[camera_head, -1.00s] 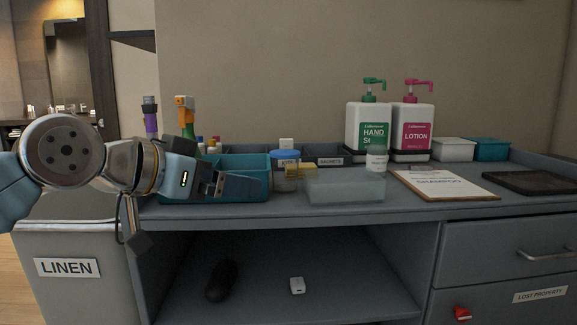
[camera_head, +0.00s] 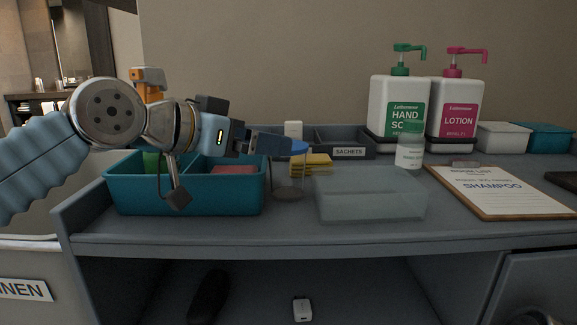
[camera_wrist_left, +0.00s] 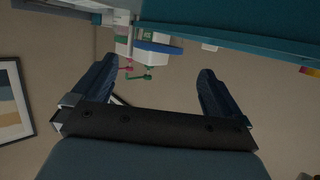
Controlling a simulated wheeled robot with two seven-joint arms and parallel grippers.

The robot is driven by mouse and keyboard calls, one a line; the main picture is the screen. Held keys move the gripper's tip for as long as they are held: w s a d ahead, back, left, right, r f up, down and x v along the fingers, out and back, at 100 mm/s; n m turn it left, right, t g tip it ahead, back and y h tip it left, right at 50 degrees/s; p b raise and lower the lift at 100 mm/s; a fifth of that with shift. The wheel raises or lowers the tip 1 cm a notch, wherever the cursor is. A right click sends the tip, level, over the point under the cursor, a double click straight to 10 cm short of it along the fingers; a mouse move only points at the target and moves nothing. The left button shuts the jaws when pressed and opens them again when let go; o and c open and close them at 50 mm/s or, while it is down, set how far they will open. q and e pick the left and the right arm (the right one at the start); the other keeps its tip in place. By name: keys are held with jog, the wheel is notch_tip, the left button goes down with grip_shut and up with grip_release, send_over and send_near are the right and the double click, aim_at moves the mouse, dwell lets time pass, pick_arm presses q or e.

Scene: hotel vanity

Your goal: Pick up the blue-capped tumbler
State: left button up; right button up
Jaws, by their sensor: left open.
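The blue-capped tumbler (camera_head: 290,174) stands upright on the vanity top, right of the teal divided bin. Its body is clear with a dark base, and its blue cap is partly hidden behind my left fingers. My left gripper (camera_head: 282,145) reaches in from the left at cap height, open. In the wrist view the blue cap (camera_wrist_left: 160,48) shows beyond and between the two spread fingers of my left gripper (camera_wrist_left: 155,85); nothing is held. I cannot tell whether a finger touches the cap. My right gripper is out of view.
The teal bin (camera_head: 125,197) lies under my left wrist. A clear tray (camera_head: 370,205) is right of the tumbler, with yellow sponges (camera_head: 318,163) behind.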

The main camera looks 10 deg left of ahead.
aim_at(287, 171)
pick_arm(q)
jog(key=x, duration=0.5)
jog(key=p+x, duration=0.1)
jog(key=x, duration=0.2)
jog(key=shift+s+d+f, duration=0.1)
jog(key=shift+s+f, duration=0.05)
jog(key=shift+f, duration=0.15)
jog(key=shift+r, duration=0.1)
jog(key=c, duration=1.3)
